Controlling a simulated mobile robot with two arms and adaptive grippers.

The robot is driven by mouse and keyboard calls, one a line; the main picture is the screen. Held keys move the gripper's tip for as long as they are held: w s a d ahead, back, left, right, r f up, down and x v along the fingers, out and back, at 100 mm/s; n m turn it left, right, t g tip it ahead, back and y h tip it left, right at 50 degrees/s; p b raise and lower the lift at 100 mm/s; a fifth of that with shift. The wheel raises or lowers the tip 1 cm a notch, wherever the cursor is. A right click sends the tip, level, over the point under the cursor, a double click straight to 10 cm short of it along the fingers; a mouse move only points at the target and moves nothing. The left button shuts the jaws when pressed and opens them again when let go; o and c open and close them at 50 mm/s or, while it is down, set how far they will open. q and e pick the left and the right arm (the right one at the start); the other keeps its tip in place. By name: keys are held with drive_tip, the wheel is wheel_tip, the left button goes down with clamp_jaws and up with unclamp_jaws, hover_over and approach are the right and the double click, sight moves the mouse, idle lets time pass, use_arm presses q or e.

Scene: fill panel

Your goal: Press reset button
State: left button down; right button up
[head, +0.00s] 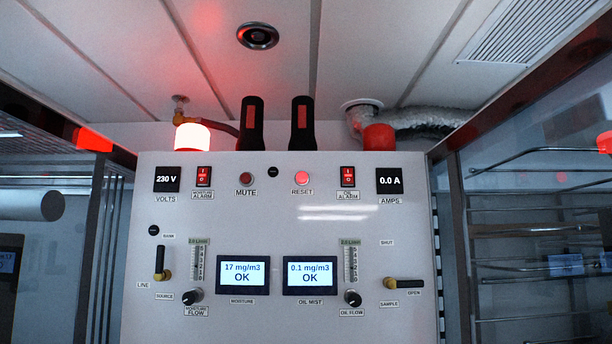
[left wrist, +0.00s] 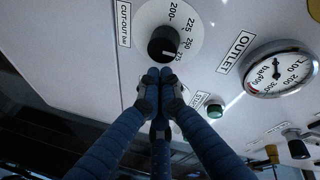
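The reset button (head: 302,178) is a small round red button, brightly lit, on the upper middle of the white panel (head: 400,230) in the head view. The label RESET is under it. My left gripper (left wrist: 160,75) shows only in the left wrist view. Its blue fingers are together at the tips, with nothing seen between them. The tips appear just below a black cut-out knob (left wrist: 163,45) on a white panel face; I cannot tell whether they touch it. The reset button is not seen in that view. My right gripper is in neither view.
A darker red mute button (head: 246,178) sits left of reset, with red alarm switches (head: 204,177) and (head: 347,177) further out. A red lamp (head: 192,136) glows on top. A green button (left wrist: 215,110) and an outlet gauge (left wrist: 280,70) show in the left wrist view.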

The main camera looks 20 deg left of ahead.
sight(302, 177)
use_arm(q)
drive_tip(key=r+m+t, duration=0.1)
drive_tip(key=r, duration=0.8)
drive_tip(key=r+m+t, duration=0.1)
drive_tip(key=r+t, duration=0.1)
drive_tip(key=r, duration=0.8)
drive_tip(key=s+r+m+t+h, duration=0.1)
drive_tip(key=r+t, duration=0.1)
drive_tip(key=r, duration=0.7)
drive_tip(key=shift+s+d+r, duration=0.1)
drive_tip(key=shift+d+r, duration=0.05)
drive_tip(key=shift+d, duration=0.25)
drive_tip(key=s+r+m+t, duration=0.2)
drive_tip(key=s+r, duration=0.3)
drive_tip(key=r, duration=0.7)
drive_tip(key=s+r+m+t+h, duration=0.1)
drive_tip(key=s+r, duration=0.4)
drive_tip(key=r, duration=0.7)
drive_tip(key=shift+a+r+m+t+p, duration=0.2)
drive_tip(key=shift+r+m+t+p, duration=0.2)
drive_tip(key=shift+m+t, duration=0.25)
